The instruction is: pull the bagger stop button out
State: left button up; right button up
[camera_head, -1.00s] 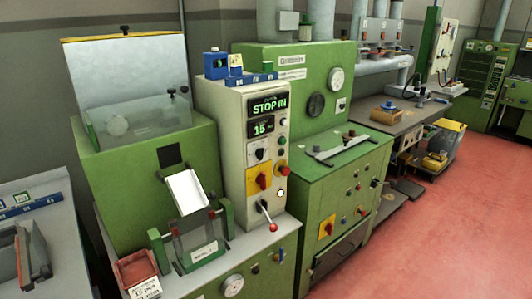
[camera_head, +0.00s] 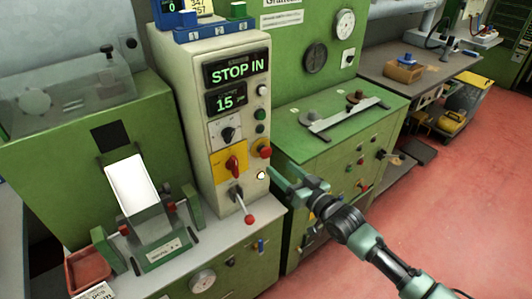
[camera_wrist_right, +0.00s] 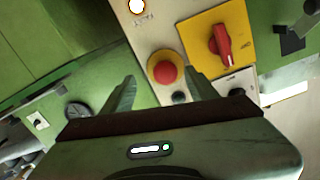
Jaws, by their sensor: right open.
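The bagger stop button is a red mushroom button (camera_head: 264,152) on the right edge of the cream control panel (camera_head: 191,125). The panel's upper display (camera_head: 237,70) reads STOP IN. In the right wrist view the red button (camera_wrist_right: 166,70) sits in a yellow collar, ahead of and between my fingertips. My right gripper (camera_head: 280,180) is open and empty, to the right of and below the button in the head view. Its two fingers (camera_wrist_right: 161,82) also show apart in the wrist view, with no visible contact. My left gripper is not in view.
A red rotary switch on a yellow plate (camera_head: 232,165) sits left of the button. A red-knobbed lever (camera_head: 250,219) sticks out below. A pale round lamp (camera_head: 261,175) is just under the button. A green cabinet (camera_head: 350,165) stands close on the right; red floor is open beyond.

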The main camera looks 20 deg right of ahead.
aim_at(268, 154)
jog(key=w, duration=0.2)
jog(key=w+a+r, duration=0.1)
jog(key=w, duration=0.1)
jog(key=w+a, duration=0.1)
jog(key=w, duration=0.1)
jog(key=shift+w+a+r, duration=0.15)
jog(key=shift+a+r, duration=0.1)
jog(key=shift+r, duration=0.05)
jog(key=shift+w+a, duration=0.2)
jog(key=shift+w, duration=0.45)
grip_shut()
